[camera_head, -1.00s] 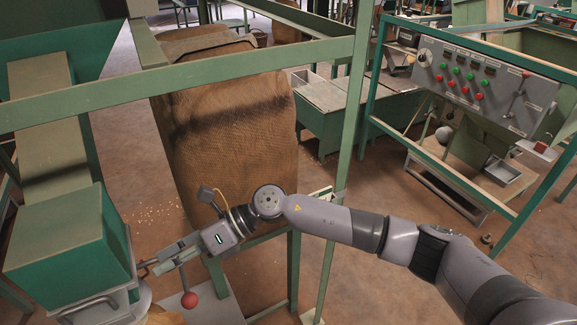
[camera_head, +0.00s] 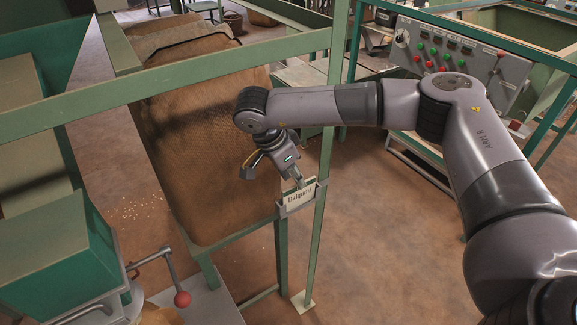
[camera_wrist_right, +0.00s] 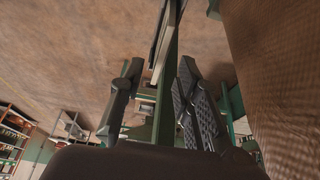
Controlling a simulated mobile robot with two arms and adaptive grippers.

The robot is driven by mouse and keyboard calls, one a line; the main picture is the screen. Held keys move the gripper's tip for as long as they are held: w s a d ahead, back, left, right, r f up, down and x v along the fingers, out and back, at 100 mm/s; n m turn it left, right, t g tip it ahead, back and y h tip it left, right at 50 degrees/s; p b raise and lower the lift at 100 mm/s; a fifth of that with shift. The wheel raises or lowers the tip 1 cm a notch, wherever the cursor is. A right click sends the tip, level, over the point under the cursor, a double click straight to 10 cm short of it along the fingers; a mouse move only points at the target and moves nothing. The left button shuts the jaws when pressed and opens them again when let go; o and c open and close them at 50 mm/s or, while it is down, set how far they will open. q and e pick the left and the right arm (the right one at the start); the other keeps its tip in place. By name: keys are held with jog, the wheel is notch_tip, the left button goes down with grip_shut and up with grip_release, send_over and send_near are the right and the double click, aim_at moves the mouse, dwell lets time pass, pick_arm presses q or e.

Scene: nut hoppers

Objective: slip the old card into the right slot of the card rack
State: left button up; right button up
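The card rack (camera_head: 301,205) is a small grey holder fixed to the green frame beside an upright post. A pale card (camera_head: 299,196) with dark lettering and a green top edge stands upright in it; I cannot tell which slot it occupies or whether it is the old card. My right gripper (camera_head: 295,180) points down at the card's top edge. In the right wrist view its two fingers (camera_wrist_right: 160,75) are apart, with the rack and green frame seen edge-on between them. No second card can be made out. My left gripper is out of view.
A big brown sack (camera_head: 205,150) hangs close to the left of the rack. The green rail (camera_head: 200,75) crosses above. A lever with a red knob (camera_head: 182,299) and a green hopper machine (camera_head: 55,250) stand at lower left. Open floor (camera_head: 390,250) lies right of the post.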

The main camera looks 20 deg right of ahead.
jog(key=shift+p+x, duration=0.55)
jog(key=shift+x, duration=1.9)
jog(key=shift+c, duration=0.6)
grip_shut()
jog(key=shift+r, duration=0.15)
jog(key=shift+r+p, duration=2.1)
jog(key=shift+r, duration=1.5)
